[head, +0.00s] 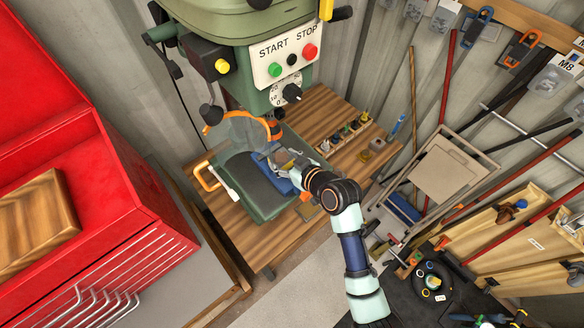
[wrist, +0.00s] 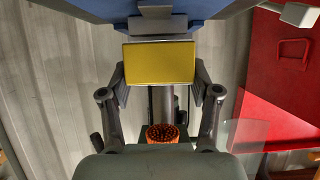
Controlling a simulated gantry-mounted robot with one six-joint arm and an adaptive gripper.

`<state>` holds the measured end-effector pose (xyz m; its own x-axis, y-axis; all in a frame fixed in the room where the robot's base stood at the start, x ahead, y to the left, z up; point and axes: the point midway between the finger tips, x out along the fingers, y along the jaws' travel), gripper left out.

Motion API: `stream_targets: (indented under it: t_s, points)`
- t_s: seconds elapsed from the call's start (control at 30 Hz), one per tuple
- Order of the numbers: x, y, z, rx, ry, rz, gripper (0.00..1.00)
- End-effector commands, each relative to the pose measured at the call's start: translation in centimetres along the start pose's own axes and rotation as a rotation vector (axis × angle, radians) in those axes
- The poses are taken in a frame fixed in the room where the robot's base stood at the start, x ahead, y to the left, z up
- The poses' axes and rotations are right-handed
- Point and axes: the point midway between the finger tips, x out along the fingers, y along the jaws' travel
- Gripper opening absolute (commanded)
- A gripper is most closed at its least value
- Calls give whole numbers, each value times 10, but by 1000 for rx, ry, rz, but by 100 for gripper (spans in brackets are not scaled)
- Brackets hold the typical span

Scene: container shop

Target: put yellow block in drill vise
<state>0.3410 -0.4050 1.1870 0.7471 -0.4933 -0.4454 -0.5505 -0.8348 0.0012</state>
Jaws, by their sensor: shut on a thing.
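The yellow block (wrist: 158,62) is in the wrist view, its flat face toward the camera. My gripper (wrist: 159,82) is shut on it, one finger at each side. The blue drill vise (wrist: 90,8) with grey metal jaw parts fills the top of the wrist view, right by the block's upper edge. I cannot tell whether the block touches the vise or sits between its jaws. In the head view the vise (head: 245,169) is on the drill press table, and my gripper (head: 291,167) is at its right side, largely covering the block.
The green drill press (head: 245,45) with a clear guard (head: 235,130) stands over the vise. A wooden bench (head: 345,115) with small items in a row lies behind. A red tool cabinet (head: 110,200) is at left. A folding chair (head: 445,170) stands at right.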

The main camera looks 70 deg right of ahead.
Motion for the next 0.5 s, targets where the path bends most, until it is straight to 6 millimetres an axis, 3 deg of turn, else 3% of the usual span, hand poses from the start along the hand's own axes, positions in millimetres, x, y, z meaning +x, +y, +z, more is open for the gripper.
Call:
stream_targets:
  t_s: [0.23,0.5]
  points:
    - [24,0,-11,-2,6,0,0]
    - [31,0,6,0,1,0,0]
